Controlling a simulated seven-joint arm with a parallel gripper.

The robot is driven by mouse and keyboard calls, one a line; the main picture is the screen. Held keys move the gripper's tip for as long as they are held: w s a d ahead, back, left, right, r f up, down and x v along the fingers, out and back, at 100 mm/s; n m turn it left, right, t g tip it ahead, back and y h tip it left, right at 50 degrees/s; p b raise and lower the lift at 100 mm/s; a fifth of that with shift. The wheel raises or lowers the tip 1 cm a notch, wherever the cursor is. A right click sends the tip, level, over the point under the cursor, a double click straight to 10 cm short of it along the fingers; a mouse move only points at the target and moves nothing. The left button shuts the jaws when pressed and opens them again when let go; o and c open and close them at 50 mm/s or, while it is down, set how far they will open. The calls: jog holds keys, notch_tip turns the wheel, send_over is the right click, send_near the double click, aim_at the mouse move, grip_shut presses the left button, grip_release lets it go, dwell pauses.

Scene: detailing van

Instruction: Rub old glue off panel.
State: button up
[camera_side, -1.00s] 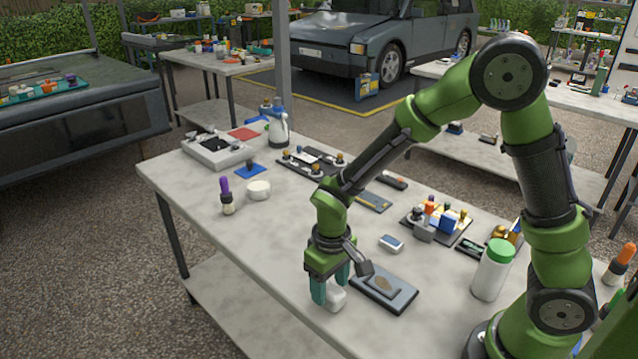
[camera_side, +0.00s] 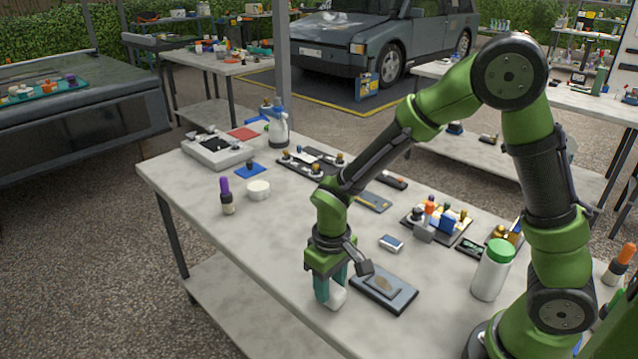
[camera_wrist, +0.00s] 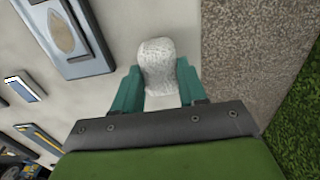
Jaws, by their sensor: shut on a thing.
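My gripper (camera_side: 331,291) points down near the table's front edge, its teal fingers shut on a white, rough-textured lump (camera_side: 338,297), which looks like a pad or wadded cloth. In the wrist view the white lump (camera_wrist: 157,62) sits between the two fingers (camera_wrist: 158,88). The panel (camera_side: 390,298), a dark grey-blue plate, lies flat just right of my gripper. The old glue (camera_side: 381,284) is a tan oval patch on it. In the wrist view the panel (camera_wrist: 83,66) is at upper left, apart from the lump, with the glue patch (camera_wrist: 61,33) plain.
A white bottle with a green cap (camera_side: 491,270) stands right of the panel. A small blue-and-white block (camera_side: 391,243) lies behind it. A purple-topped bottle (camera_side: 227,196) and a white round tub (camera_side: 258,190) stand at left.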

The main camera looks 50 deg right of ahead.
jog(key=shift+r, duration=2.65)
jog(key=o, duration=0.6)
jog(key=shift+c, duration=0.2)
jog(key=c, duration=0.6)
jog(key=shift+o, duration=0.2)
jog(key=shift+w+d+r, duration=0.15)
jog(key=shift+d+r, duration=0.05)
jog(key=shift+d, duration=0.15)
jog(key=s+d+r, duration=0.2)
jog(key=s+d, duration=0.8)
jog(key=shift+w+a+f, duration=0.15)
jog(key=shift+f, duration=1.25)
jog(key=shift+w+a+f, duration=0.1)
jog(key=shift+f, duration=1.3)
